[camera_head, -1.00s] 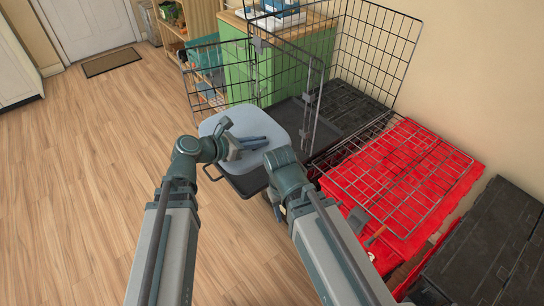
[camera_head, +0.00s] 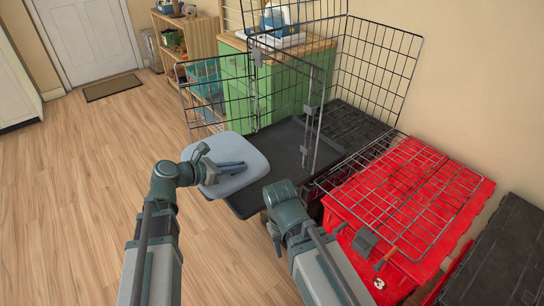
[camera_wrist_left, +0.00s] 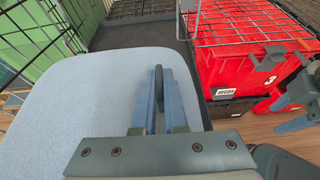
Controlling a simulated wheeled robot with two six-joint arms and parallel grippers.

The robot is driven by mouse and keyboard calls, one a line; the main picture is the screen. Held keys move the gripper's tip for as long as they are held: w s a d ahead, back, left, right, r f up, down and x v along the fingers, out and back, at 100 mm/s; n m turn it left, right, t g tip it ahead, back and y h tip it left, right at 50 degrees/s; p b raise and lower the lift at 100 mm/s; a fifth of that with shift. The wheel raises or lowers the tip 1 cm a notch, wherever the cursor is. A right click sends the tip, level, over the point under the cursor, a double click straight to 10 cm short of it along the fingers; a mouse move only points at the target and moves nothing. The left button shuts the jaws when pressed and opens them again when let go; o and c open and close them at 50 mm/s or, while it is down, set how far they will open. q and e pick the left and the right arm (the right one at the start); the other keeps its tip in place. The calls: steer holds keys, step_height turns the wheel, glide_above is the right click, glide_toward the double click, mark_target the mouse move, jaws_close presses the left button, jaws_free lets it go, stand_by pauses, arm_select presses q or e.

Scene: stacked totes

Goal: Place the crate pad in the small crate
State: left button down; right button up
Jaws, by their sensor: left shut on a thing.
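The crate pad (camera_head: 250,155) is a flat, light blue-grey, rounded pad. My left gripper (camera_head: 232,166) is shut on it; in the left wrist view the fingers (camera_wrist_left: 160,95) lie over the pad (camera_wrist_left: 60,100). The small crate is a black wire cage (camera_head: 262,95) with its near door swung open and a dark tray floor (camera_head: 295,138). The pad is outside the door opening, at the tray's near left, hiding part of its edge. My right gripper shows at the right of the left wrist view (camera_wrist_left: 297,108), fingers apart and empty; in the head view it is mostly hidden.
A red tote (camera_head: 345,205) with a loose wire panel (camera_head: 410,195) on top stands right of the crate. Black totes (camera_head: 500,250) stand at the far right. A green cabinet (camera_head: 233,95) and a wooden shelf (camera_head: 200,40) are behind. The wooden floor at left is clear.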

mark_target(264, 165)
arm_select(q)
steer(key=shift+d+f, duration=0.1)
steer(key=shift+f, duration=0.05)
steer(key=b+x, duration=0.2)
steer(key=x, duration=0.3)
steer(key=f+b+x, duration=0.1)
steer(key=b+x, duration=0.2)
steer(key=x, duration=0.2)
steer(key=shift+w+d+f, duration=0.15)
steer(key=shift+w+d, duration=0.05)
steer(key=w+d+f+b, duration=0.2)
steer(key=d+f+b, duration=0.1)
steer(key=shift+w+d, duration=0.15)
steer(key=shift+w, duration=0.05)
steer(key=shift+r, duration=0.1)
steer(key=c, duration=1)
jaws_free()
steer(key=shift+o, duration=0.2)
